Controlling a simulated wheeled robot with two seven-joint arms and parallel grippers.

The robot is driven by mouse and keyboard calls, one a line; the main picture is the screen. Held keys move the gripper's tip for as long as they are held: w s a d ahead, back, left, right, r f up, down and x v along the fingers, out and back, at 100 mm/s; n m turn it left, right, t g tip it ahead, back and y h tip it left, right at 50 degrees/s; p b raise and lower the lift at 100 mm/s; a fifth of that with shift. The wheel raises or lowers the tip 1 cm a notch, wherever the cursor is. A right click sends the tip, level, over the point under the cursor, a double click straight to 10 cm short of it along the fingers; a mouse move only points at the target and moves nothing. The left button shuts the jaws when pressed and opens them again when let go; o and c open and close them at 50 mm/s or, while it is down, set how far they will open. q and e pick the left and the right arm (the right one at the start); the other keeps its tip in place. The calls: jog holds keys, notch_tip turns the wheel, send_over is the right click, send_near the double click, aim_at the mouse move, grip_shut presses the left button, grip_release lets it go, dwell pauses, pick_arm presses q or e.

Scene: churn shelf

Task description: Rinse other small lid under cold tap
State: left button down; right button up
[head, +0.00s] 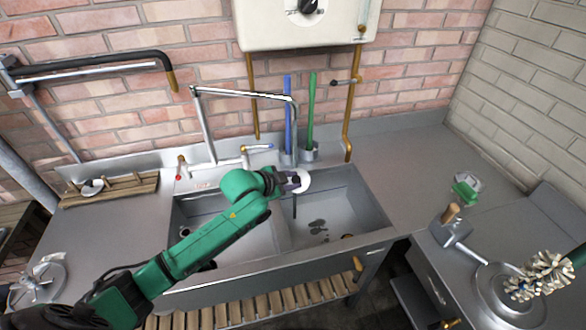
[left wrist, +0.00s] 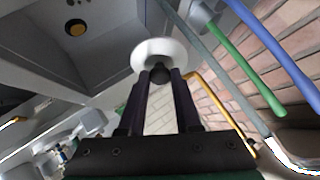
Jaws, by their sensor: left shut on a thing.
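My left gripper (head: 290,182) is over the double sink (head: 345,215), near the divider between its two basins. It is shut on a small white round lid (head: 304,181). In the left wrist view the fingers (left wrist: 161,76) grip the dark knob at the middle of the lid (left wrist: 148,50), whose white rim stands out around it. The tap's long spout (head: 245,94) reaches over the sink and bends down close above the gripper. The blue-marked tap handle (head: 258,147) is behind the sink, the red-marked one (head: 180,167) to its left. I cannot make out running water.
A blue and a green upright handle (head: 311,110) stand behind the sink. A wooden rack (head: 110,189) is on the left counter. A green-and-white scrubber (head: 466,186) and a bristled brush (head: 540,276) are on the right.

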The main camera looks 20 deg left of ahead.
pick_arm(q)
jog(key=s+p, duration=0.1)
jog(key=s+d+r+p, duration=0.2)
jog(key=shift+s+d+r, duration=0.15)
jog(key=shift+s+d, duration=0.05)
jog(key=shift+s, duration=0.2)
